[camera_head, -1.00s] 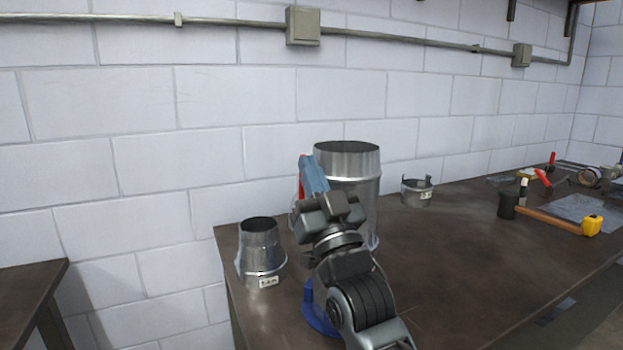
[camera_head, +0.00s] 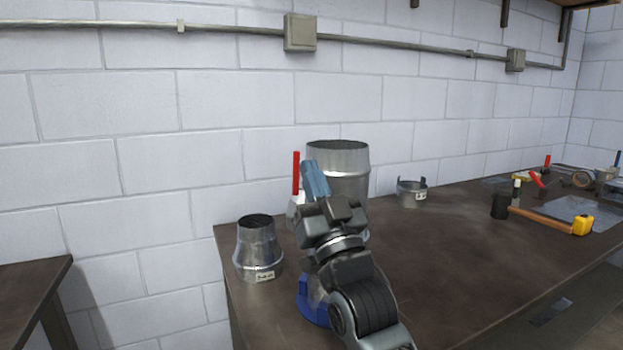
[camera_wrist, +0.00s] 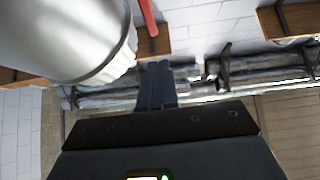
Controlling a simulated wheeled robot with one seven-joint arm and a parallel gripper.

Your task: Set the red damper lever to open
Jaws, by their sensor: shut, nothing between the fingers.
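The red damper lever (camera_head: 296,173) stands upright just left of my gripper (camera_head: 314,178) in the head view, in front of the large metal duct (camera_head: 345,160). In the wrist view the red lever (camera_wrist: 148,17) shows at the top, beside the pale round duct (camera_wrist: 70,35). My gripper's blue fingers (camera_wrist: 156,80) are shut together and empty. They are close to the lever; I cannot tell whether they touch it. The lever's pivot is mostly hidden by my wrist.
A tapered metal reducer (camera_head: 259,247) stands at the bench's left end. A short metal collar (camera_head: 411,193) is behind to the right. The bench's middle is clear.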

